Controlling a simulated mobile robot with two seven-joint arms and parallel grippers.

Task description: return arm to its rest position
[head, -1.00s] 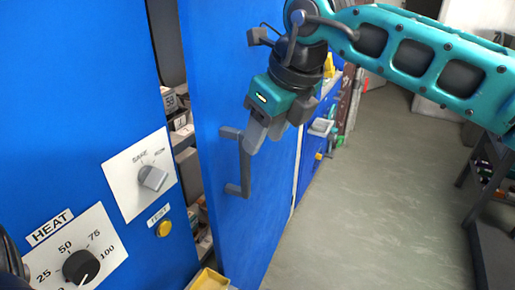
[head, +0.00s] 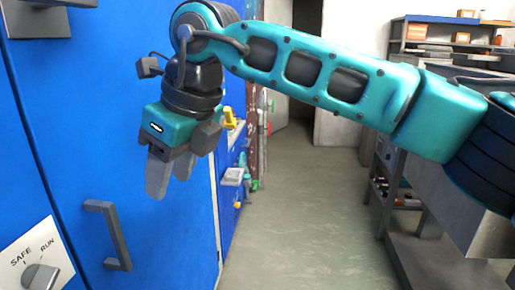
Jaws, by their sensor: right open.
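My right arm reaches in from the right across the upper part of the head view. Its teal and black right gripper (head: 168,178) hangs with its grey fingers pointing down, in front of the blue cabinet door. The gripper is open and nothing shows between its fingers. It is above and to the right of the grey door handle (head: 108,235) and appears apart from it. My left gripper is not in view.
The blue door (head: 95,130) fills the left side. A SAFE/RUN switch (head: 40,275) is at the lower left. A grey shelf unit (head: 385,185) stands at the right, partly behind my arm. Clear floor (head: 300,220) lies between them.

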